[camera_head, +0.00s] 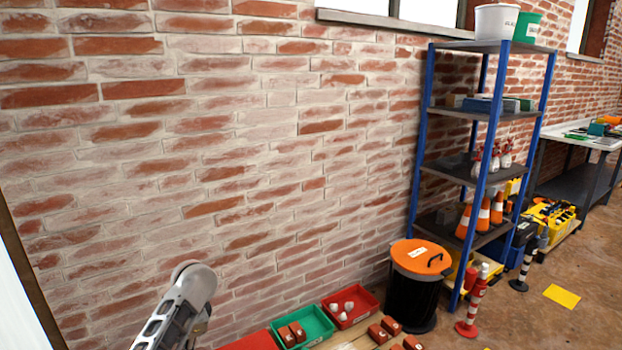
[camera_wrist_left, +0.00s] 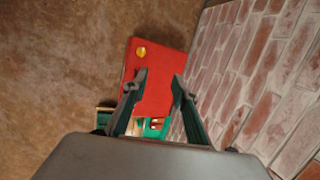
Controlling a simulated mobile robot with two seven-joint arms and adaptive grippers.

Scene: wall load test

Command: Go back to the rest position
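My left arm (camera_head: 180,305) comes up from the lower left in the head view, in front of the brick wall (camera_head: 200,150). Its fingertips cannot be made out there. In the left wrist view my left gripper (camera_wrist_left: 160,78) is open, with its two fingers apart and nothing seen between them. A flat red surface (camera_wrist_left: 165,62) with a round yellow spot (camera_wrist_left: 141,52) lies beyond the fingers. The brick wall (camera_wrist_left: 255,75) is to the right in that view. My right gripper is not in view.
Green (camera_head: 318,327) and red (camera_head: 365,302) bins with small items stand along the wall, beside loose brick blocks (camera_head: 377,335). A black bin with an orange lid (camera_head: 415,290), a blue-framed shelf (camera_head: 478,180) and a striped post (camera_head: 472,310) stand right. Brown floor (camera_head: 540,325) shows lower right.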

